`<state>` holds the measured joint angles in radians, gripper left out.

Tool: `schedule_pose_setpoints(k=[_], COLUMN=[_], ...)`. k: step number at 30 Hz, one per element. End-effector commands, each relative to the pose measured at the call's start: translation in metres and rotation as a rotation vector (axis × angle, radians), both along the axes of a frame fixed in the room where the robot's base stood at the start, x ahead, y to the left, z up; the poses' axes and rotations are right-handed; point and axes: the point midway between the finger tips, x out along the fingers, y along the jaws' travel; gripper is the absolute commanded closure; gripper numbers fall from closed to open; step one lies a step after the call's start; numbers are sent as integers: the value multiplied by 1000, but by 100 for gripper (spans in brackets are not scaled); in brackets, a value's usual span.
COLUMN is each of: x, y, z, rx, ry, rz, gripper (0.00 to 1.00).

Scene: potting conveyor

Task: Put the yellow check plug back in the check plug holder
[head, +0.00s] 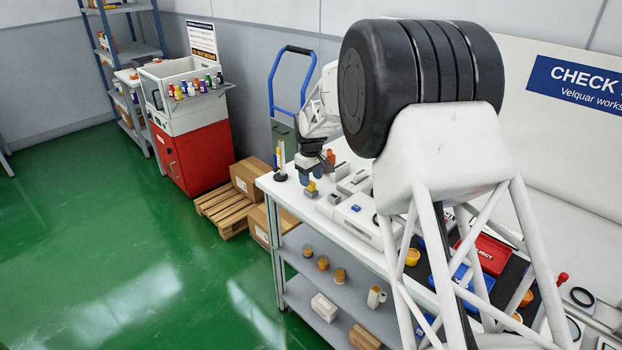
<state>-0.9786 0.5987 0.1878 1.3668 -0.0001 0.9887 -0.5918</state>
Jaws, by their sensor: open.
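My gripper (311,174) is at the far left end of the white bench, pointing down, with its blue-tipped fingers apart. A small yellow piece (311,186), which looks like the yellow check plug, is just below the fingertips. It sits at the top of a small grey block (311,194) on the bench. I cannot tell whether that block is the check plug holder or how deep the plug sits. At this size I cannot tell whether the fingers touch the yellow piece.
Several grey fixtures (355,182) and an orange piece (330,157) stand right of my gripper. A thin stand (281,162) with a black base is to the left. A red reject bin (484,254) and a blue tray (470,288) lie farther right. My arm hides the bench middle.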

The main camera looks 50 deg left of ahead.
Motion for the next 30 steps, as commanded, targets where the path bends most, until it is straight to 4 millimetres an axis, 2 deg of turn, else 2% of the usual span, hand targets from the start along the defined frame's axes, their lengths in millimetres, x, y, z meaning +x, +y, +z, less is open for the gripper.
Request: schedule_pose_setpoints(k=[18, 30], x=[0, 0], y=[0, 0], z=[67, 72], rx=[1, 0], ry=[-1, 0], rz=[0, 0], gripper=[48, 48])
